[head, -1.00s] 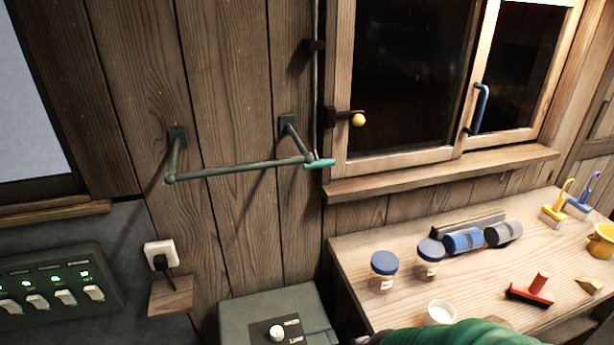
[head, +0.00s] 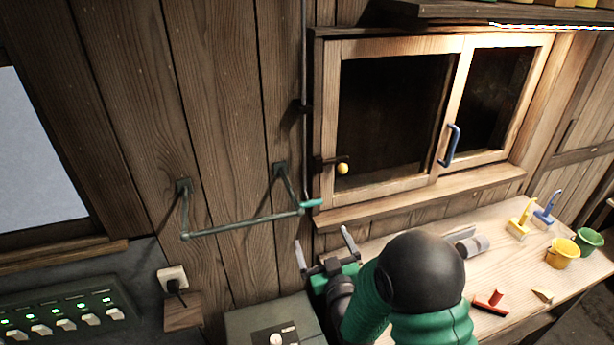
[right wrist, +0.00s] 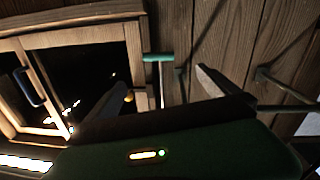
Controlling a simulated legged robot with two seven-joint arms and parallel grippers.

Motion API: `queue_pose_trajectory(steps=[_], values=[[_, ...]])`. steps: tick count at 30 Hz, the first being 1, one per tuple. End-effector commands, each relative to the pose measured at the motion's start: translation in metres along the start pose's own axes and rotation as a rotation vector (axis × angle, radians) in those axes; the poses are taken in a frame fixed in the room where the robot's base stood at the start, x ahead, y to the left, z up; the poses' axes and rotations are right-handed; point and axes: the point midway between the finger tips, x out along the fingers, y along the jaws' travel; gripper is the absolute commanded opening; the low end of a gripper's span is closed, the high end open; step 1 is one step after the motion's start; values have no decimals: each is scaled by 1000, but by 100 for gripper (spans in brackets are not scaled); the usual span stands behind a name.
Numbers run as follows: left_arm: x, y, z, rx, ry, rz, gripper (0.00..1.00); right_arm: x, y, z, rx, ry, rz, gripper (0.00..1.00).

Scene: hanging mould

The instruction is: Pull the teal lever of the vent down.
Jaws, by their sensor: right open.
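The teal lever (head: 311,203) sticks out at the foot of a thin vertical rod (head: 304,120) on the plank wall, just left of the window. It also shows in the right wrist view (right wrist: 158,57), ahead of the fingers. My right gripper (head: 324,247) is open and empty, below the lever in the head view, with its two fingers pointing up and apart. It does not touch the lever. In the right wrist view the open fingers (right wrist: 160,88) stand either side of the lever's place in the picture. My left gripper is in neither view.
A grey-green rail (head: 240,224) juts from the wall left of the lever. The window (head: 395,185) has a yellow knob (head: 342,169) and a blue handle (head: 449,146). The workbench (head: 400,240) holds brushes and pots. A grey-green box (head: 250,325) stands below the rail.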

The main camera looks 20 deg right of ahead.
Motion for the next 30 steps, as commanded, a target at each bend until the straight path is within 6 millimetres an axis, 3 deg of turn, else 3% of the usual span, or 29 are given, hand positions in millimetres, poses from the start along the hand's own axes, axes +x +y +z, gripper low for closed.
queue_pose_trajectory(steps=[5, 21, 25, 30], values=[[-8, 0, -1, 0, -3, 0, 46, 15, 1, -6, -3, 19, 5, 100], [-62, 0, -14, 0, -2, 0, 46, 145, 2, -9, -1, 19, 5, 100], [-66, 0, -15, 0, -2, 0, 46, 162, 2, -8, -1, 18, 4, 100], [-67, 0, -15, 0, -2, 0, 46, 168, 2, -6, -1, 18, 4, 100]])
